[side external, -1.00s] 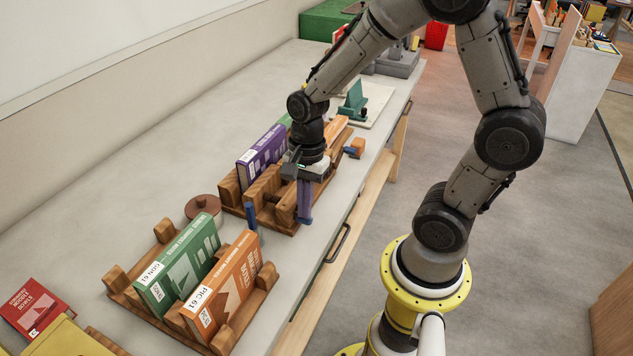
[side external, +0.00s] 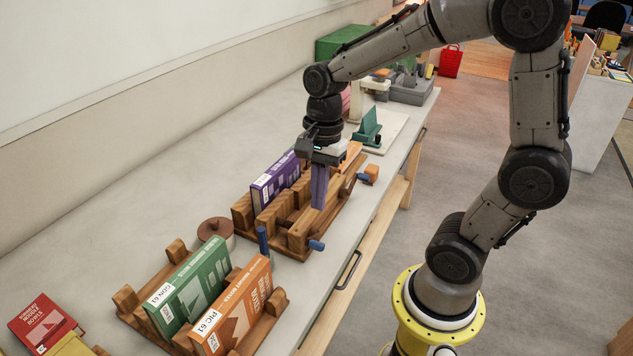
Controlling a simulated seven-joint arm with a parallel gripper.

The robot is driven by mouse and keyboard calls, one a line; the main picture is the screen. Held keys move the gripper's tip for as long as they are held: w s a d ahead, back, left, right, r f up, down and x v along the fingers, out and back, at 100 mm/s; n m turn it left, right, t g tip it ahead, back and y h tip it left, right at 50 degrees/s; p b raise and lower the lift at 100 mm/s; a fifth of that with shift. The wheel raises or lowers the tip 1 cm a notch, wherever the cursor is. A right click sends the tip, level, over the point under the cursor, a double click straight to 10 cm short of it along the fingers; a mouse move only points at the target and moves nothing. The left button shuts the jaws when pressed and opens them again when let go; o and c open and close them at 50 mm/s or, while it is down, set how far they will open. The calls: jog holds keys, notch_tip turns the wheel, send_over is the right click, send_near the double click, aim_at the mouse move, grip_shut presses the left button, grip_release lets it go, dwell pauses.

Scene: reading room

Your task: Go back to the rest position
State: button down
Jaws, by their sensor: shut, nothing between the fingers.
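My gripper (side external: 318,206) is above the front right part of the middle wooden rack (side external: 297,239), pointing down. Its long purple fingers are shut together with nothing between them. Their tips appear a little above the rack, though the exact gap is hard to judge. My arm reaches in from the right over the bench, bent at the elbow. A short blue peg (side external: 316,245) sticks out at the near right end of that rack, below the fingers. A purple book (side external: 276,181) stands in the rack, left of my gripper.
A nearer rack (side external: 126,299) holds a green book (side external: 188,291) and an orange book (side external: 235,309). An upright blue peg (side external: 263,240) and a round brown object (side external: 214,229) stand between the racks. A red book (side external: 42,322) lies at the left. The bench's left middle is clear.

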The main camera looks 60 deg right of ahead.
jog(key=s+a+r+n+t, duration=0.25)
jog(key=s+r+n, duration=0.2)
jog(key=r, duration=0.45)
jog(key=s+n+t, duration=0.1)
jog(key=n, duration=0.3)
jog(key=s+f+n+t, duration=0.1)
jog(key=s+n, duration=0.1)
jog(key=n, duration=0.3)
jog(key=s+d+n+t+h, duration=0.1)
jog(key=s+n, duration=0.1)
jog(key=n, duration=0.2)
jog(key=shift+s+f+n, duration=0.2)
jog(key=shift+f+n, duration=0.05)
jog(key=shift+f, duration=0.1)
